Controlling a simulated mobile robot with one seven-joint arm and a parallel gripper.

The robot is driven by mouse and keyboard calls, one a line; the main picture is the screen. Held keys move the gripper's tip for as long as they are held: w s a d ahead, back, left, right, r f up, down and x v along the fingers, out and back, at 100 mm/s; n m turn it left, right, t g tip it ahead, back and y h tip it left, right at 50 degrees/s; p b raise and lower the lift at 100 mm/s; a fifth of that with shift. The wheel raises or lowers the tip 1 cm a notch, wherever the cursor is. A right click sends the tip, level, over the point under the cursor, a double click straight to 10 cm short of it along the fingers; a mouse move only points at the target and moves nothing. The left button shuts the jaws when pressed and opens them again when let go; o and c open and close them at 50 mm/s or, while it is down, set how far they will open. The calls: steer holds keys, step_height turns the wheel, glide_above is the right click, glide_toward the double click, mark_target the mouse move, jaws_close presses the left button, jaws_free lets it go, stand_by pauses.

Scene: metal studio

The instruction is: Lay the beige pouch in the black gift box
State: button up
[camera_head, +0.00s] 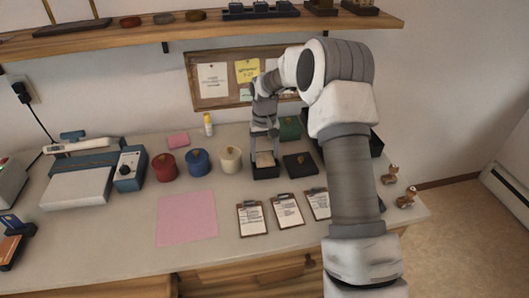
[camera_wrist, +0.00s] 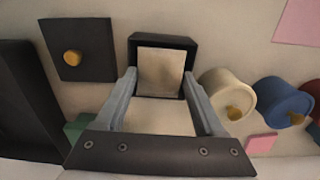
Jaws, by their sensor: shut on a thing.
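The black gift box (camera_head: 265,173) is open on the table, and it also shows in the wrist view (camera_wrist: 190,45). The beige pouch (camera_wrist: 160,72) is within the box's outline, as seen from above, and it also shows in the head view (camera_head: 265,159). My gripper (camera_head: 264,152) points down over the box, with its two fingers (camera_wrist: 160,78) on either side of the pouch, shut on it. I cannot tell whether the pouch touches the box floor. A flat black lid with a gold knob (camera_head: 299,165) lies to the right of the box.
Cream (camera_head: 230,160), blue (camera_head: 198,162) and red (camera_head: 164,167) round boxes stand left of the gift box. Clipboards (camera_head: 251,218) lie in front. A green item (camera_head: 290,128) is behind. A pink sheet (camera_head: 187,218) lies at the front left.

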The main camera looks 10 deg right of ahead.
steer(key=o, duration=1.3)
step_height(320, 180, up, 18)
steer(key=shift+f+p, duration=0.25)
steer(key=shift+p, duration=0.95)
